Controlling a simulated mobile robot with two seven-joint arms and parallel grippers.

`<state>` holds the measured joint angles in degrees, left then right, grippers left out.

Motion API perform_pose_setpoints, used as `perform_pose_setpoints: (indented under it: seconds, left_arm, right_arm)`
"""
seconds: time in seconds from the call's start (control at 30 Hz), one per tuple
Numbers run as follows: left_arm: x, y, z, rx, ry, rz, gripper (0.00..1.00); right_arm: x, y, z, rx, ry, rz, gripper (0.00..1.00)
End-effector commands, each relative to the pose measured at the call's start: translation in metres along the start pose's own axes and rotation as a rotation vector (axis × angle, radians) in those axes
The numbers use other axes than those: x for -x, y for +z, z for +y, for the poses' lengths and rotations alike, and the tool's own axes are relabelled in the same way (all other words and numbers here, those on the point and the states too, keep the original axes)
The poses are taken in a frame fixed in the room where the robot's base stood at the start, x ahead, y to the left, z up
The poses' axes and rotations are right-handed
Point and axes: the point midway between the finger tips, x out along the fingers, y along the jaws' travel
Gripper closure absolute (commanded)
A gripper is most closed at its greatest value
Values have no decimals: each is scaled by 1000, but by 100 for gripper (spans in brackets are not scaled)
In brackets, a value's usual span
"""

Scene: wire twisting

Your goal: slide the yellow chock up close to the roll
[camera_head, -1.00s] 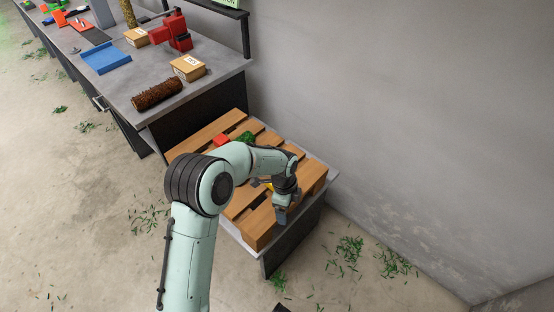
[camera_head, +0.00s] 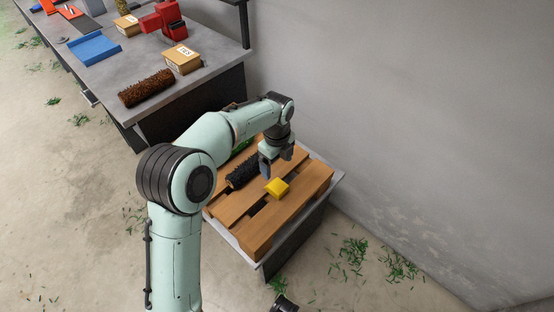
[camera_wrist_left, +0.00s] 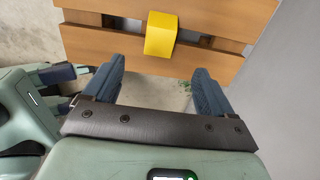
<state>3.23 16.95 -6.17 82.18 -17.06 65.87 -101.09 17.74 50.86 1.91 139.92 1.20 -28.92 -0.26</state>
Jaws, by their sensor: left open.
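The yellow chock (camera_head: 277,187) sits on the wooden slat pallet (camera_head: 258,230), right of and apart from a dark roll (camera_head: 241,170). The roll lies across the slats, partly hidden by my left arm. My left gripper (camera_head: 276,166) is open and empty, just above and behind the chock in the head view. In the left wrist view the chock (camera_wrist_left: 160,34) lies beyond the gap between the open fingers (camera_wrist_left: 161,78). A pale green body with dark finger-like parts (camera_wrist_left: 62,76) at the left of that view may be my right gripper; its state is unclear.
The pallet rests on a low grey table beside the wall. A grey workbench (camera_head: 110,75) behind it carries a brown bristly roll (camera_head: 146,88), cardboard boxes (camera_head: 183,60), a red machine (camera_head: 165,20) and a blue tray (camera_head: 95,48). Green scraps litter the floor.

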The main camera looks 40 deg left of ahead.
Motion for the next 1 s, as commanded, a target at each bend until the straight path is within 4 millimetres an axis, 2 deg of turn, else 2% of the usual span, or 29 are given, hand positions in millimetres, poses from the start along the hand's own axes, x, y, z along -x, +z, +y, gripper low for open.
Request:
perform_pose_setpoints:
  seconds: [0.4, 0.6, 0.8, 1.0]
  left_arm:
    - [-82, 0, 1, 1, 5, 1, 15]
    - [-111, 0, 0, 1, 3, 0, 15]
    - [-124, 0, 0, 1, 1, 0, 15]
    - [-125, 0, 0, 1, 1, 0, 15]
  right_arm:
    - [-25, -36, 10, -8, 6, 99, 8]
    - [-32, -51, 13, -11, 8, 140, 8]
    - [-34, -56, 14, -12, 9, 156, 8]
    - [-34, -57, 14, -12, 10, 158, 8]
